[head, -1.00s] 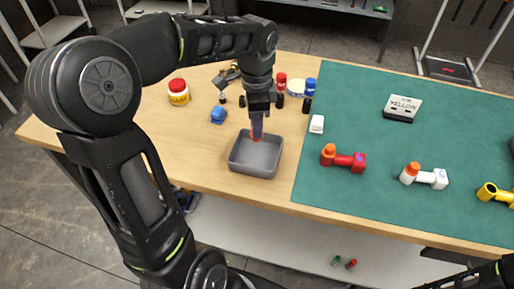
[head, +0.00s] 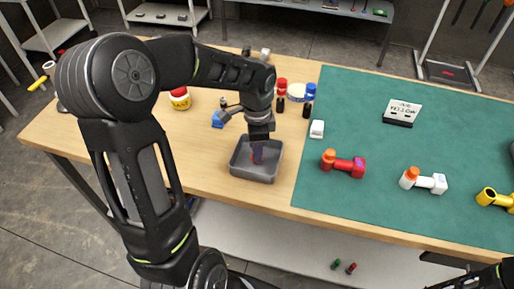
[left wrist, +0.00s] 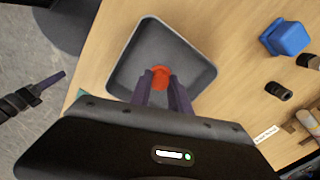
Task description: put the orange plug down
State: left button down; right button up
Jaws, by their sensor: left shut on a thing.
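My left gripper (head: 257,154) points down into the grey tray (head: 240,172) on the wooden table. In the left wrist view, its two fingers (left wrist: 162,86) are shut on the orange plug (left wrist: 160,74), which shows between the fingertips. The plug is over the floor of the tray (left wrist: 198,66), inside its walls; I cannot tell whether it touches the floor. In the head view the fingers hide most of the plug. My right gripper is not clearly in view; only part of the right arm shows at the bottom right.
On the green mat (head: 400,130) lie a red fitting (head: 345,165) and a white fitting (head: 430,183), both with orange ends, and a yellow fitting (head: 495,195).

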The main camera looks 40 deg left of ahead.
pick_arm(q)
jog(key=shift+f, duration=0.15)
jog(key=c, duration=1.2)
grip_release()
jog(key=shift+c, duration=0.2)
notch_tip(320, 180, up, 12)
jog(key=shift+r+b, duration=0.2)
jog(key=shift+b, duration=0.15)
